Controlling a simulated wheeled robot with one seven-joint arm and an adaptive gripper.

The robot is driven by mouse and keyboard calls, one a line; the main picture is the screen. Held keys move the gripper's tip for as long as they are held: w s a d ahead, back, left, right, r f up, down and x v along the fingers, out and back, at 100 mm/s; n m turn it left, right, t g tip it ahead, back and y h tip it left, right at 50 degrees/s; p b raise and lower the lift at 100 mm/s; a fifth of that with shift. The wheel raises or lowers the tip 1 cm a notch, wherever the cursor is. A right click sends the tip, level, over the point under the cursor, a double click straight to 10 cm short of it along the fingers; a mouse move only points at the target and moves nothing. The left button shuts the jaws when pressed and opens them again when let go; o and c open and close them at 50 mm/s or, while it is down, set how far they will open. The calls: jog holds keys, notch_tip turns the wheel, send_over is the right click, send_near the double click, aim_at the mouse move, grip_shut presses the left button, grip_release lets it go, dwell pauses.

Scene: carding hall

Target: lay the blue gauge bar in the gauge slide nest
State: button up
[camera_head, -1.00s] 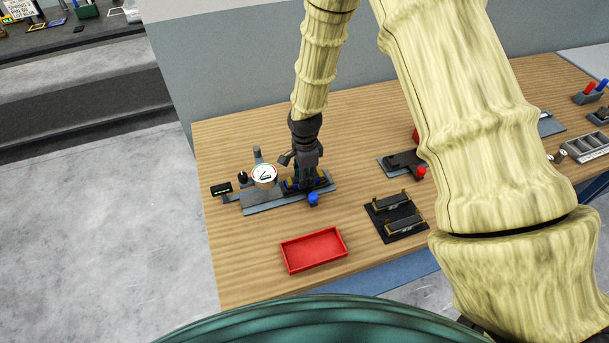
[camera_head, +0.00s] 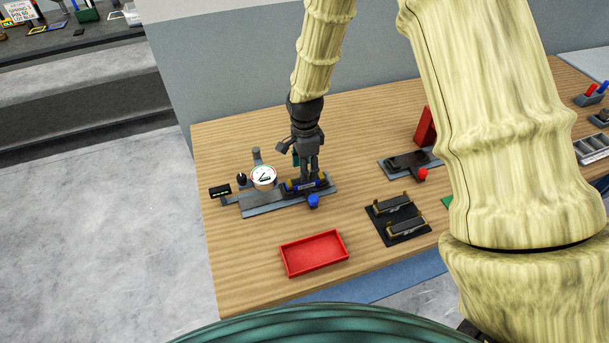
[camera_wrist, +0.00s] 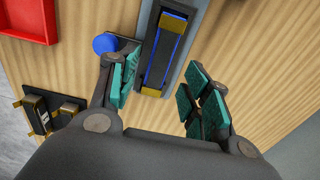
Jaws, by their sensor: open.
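The blue gauge bar (camera_head: 305,186), with brass-coloured ends, lies in the dark nest of the grey gauge slide (camera_head: 262,207). In the wrist view the bar (camera_wrist: 161,55) lies lengthwise in the nest (camera_wrist: 146,45), with its blue edges and both brass ends showing. It looks flat and in line with the nest. My gripper (camera_head: 309,176) is just above the bar. In the wrist view my gripper (camera_wrist: 165,90) is open, with its green-padded fingers on either side of the bar's near end and apart from it. The fingers partly hide the bar in the head view.
A blue knob (camera_head: 313,201) sits at the slide's front, and a dial gauge (camera_head: 264,177) stands to the left. A red tray (camera_head: 314,253) and a black fixture with two bars (camera_head: 397,219) are nearer. Bare wood lies between them.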

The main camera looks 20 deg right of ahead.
notch_tip(320, 180, up, 7)
jog(key=b, duration=0.2)
jog(key=shift+r, duration=0.15)
dwell(0.7)
